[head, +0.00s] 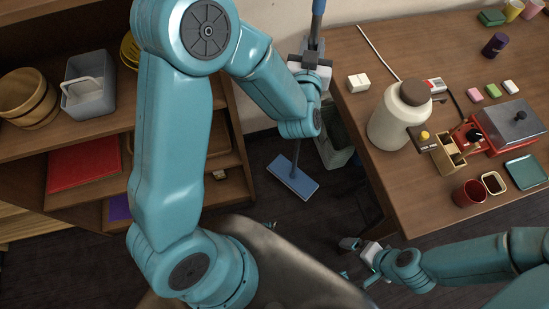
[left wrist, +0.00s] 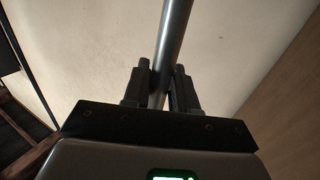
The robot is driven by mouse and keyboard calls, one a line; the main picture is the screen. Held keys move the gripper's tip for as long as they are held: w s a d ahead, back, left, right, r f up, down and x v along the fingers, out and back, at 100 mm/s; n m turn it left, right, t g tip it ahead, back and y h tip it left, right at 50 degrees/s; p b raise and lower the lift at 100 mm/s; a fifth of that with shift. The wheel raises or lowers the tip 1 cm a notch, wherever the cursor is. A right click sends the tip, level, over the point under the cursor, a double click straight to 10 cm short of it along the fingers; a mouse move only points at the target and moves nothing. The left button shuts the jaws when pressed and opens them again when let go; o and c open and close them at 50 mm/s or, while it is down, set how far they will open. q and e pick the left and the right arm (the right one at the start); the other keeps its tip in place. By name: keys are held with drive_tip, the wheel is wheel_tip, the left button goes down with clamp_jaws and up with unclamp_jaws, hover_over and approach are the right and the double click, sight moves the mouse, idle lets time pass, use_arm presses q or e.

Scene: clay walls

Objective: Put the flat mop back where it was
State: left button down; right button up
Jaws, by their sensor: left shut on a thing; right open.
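The flat mop has a blue rectangular head (head: 292,177) lying on or just above the dark floor between the shelf and the table; I cannot tell whether it touches. Its handle (head: 318,22) rises to the top of the head view, and its middle is hidden behind my left arm. My left gripper (head: 313,52) is shut on the handle, near the wall. In the left wrist view the grey handle (left wrist: 174,45) passes between the two fingers (left wrist: 160,85). My right gripper (head: 358,258) is open and empty, low beside the table's front edge.
A wooden table (head: 440,215) with a white jug (head: 398,115) and several small things is at right. A grey-green bin (head: 333,150) stands beside the table.

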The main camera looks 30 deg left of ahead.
use_arm(q)
drive_tip(key=n+g+y+b, duration=0.1)
drive_tip(key=w+n+g+y+b, duration=0.1)
drive_tip(key=y, duration=0.1)
drive_tip(key=a+n+g+y, duration=0.1)
drive_tip(key=n+y, duration=0.1)
drive_tip(key=shift+w+r+b, duration=0.15)
drive_tip(key=shift+w+b, duration=0.05)
drive_tip(key=shift+b, duration=0.2)
drive_tip(key=shift+s+d+n+g+y+b, duration=0.1)
drive_tip(key=shift+n+g+y+b, duration=0.25)
drive_tip(key=shift+n+g+y, duration=0.3)
drive_tip(key=shift+s+d+f+n+g+y+b, duration=0.1)
drive_tip(key=shift+s+d+n+g+y+b, duration=0.2)
drive_tip(key=shift+g, duration=0.3)
drive_tip(key=shift+s+d+f+n+g+y+b, duration=0.15)
drive_tip(key=shift+n+g+y+b, duration=0.15)
drive_tip(key=shift+g, duration=0.25)
drive_tip(key=shift+s+d+n+g+y+b, duration=0.1)
drive_tip(key=shift+n+g+y+b, duration=0.15)
drive_tip(key=shift+n+g+b, duration=0.25)
drive_tip(key=shift+r, duration=0.15)
